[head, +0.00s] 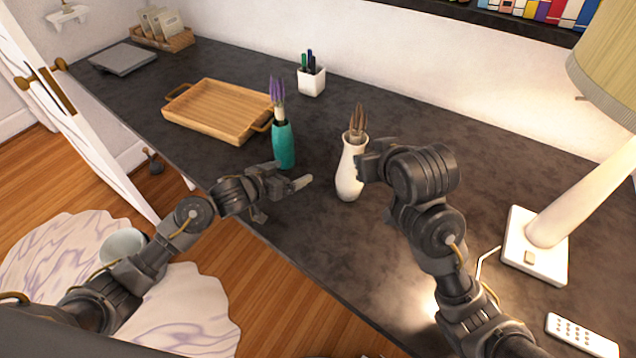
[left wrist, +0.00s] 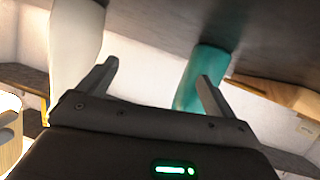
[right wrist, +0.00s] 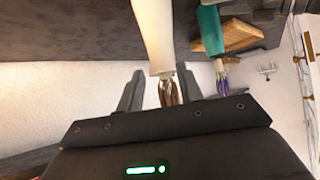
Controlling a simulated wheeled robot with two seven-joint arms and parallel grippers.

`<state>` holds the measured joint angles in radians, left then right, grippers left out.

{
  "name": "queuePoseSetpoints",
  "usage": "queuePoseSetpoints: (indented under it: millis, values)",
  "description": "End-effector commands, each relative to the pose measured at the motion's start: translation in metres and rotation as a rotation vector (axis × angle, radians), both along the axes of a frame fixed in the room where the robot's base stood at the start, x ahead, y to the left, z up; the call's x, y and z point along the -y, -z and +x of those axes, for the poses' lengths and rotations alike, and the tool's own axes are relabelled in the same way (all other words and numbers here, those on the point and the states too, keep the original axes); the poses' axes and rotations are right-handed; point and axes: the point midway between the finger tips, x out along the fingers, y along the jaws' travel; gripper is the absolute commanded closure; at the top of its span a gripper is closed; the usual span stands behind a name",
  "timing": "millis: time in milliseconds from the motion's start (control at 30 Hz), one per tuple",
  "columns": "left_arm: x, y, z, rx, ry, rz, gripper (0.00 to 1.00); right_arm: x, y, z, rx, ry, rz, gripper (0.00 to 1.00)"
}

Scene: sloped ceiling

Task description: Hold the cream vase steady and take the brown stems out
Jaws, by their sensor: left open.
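The cream vase (head: 350,170) stands upright on the dark desk, with brown stems (head: 357,120) rising from its mouth. My left gripper (head: 284,196) is open and empty, to the left of the cream vase and in front of the teal vase. In the left wrist view the cream vase (left wrist: 76,50) is beyond the left finger, outside the jaws. My right gripper (head: 364,162) is beside the cream vase, on its right. In the right wrist view its fingers are apart, and the brown stems (right wrist: 170,90) appear between them with a gap at the left finger; contact cannot be seen.
A teal vase (head: 284,147) with purple flowers (head: 277,91) stands close to my left gripper. A wooden tray (head: 213,110), a white pen cup (head: 312,81) and a grey laptop-like slab (head: 122,59) lie farther back. A lamp (head: 535,246) and a white remote (head: 581,335) are at right.

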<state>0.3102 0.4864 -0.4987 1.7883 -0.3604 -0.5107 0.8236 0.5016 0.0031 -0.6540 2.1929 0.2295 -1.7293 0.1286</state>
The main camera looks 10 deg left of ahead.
Motion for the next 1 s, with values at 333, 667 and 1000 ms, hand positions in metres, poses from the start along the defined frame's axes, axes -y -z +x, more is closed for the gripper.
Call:
queuePoseSetpoints:
  millis: [333, 667, 1000]
  values:
    - [0.085, -0.028, -0.045, 0.016, 0.349, 0.027, 0.08, 0.0, 0.0, 0.0, 0.0, 0.0, 0.0, 0.64]
    - [0.096, -0.026, -0.045, 0.016, 0.381, 0.036, 0.08, 0.0, 0.0, 0.0, 0.0, 0.0, 0.0, 0.64]
    - [0.137, -0.004, -0.012, 0.015, 0.378, 0.037, 0.08, 0.0, 0.0, 0.0, 0.0, 0.0, 0.0, 0.64]
